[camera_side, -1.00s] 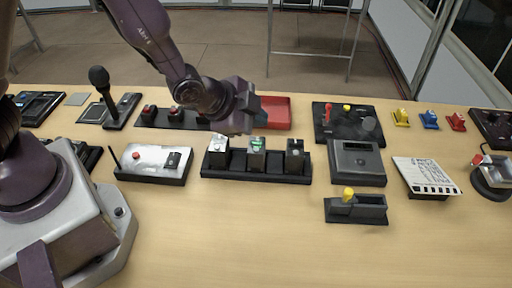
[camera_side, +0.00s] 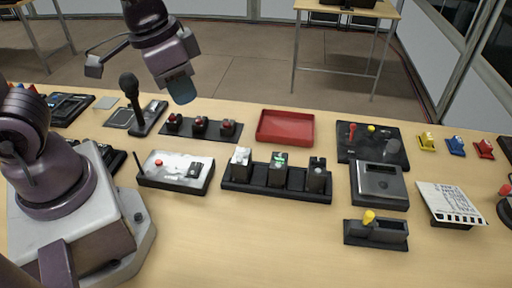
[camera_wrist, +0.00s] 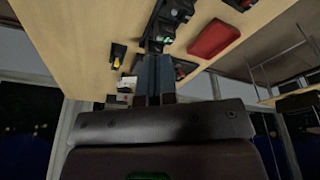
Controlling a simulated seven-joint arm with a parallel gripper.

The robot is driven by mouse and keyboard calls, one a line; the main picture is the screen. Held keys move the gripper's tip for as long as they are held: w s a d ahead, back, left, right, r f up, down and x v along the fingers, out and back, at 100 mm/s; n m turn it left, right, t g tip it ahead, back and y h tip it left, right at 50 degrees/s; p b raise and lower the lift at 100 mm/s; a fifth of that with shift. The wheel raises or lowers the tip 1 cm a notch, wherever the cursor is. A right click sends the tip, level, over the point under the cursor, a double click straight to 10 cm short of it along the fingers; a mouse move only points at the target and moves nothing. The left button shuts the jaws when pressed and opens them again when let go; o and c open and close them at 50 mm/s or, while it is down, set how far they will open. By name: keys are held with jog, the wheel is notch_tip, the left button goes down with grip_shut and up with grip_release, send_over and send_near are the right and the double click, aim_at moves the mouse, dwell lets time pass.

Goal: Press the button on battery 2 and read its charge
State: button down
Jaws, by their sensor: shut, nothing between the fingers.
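Three dark upright blocks that look like batteries stand in a black rack (camera_side: 277,192) in the side view. The left battery (camera_side: 241,162) has a whitish top, the middle battery (camera_side: 280,170) has a green lit mark on top, and the right battery (camera_side: 317,176) has a small pale spot. Their numbers and any charge figure are too small to read. A green mark on the middle battery (camera_wrist: 168,40) also shows in the wrist view. My gripper (camera_side: 182,94) is shut and empty, raised well behind and left of the rack, touching nothing. Its fingers (camera_wrist: 155,78) show in the wrist view.
A red tray (camera_side: 285,127) lies behind the rack. A box with a red button (camera_side: 176,172) is left of it, and a grey box with a display (camera_side: 379,184) is right. A microphone (camera_side: 129,88) stands close left of my gripper.

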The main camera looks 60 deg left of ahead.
jog(key=s+a+r+n+t, duration=0.2)
jog(key=s+a+r+t, duration=0.1)
jog(key=r, duration=0.4)
jog(key=shift+s+a+r+y, duration=0.3)
jog(key=shift+s+a, duration=0.05)
jog(key=shift+s, duration=0.1)
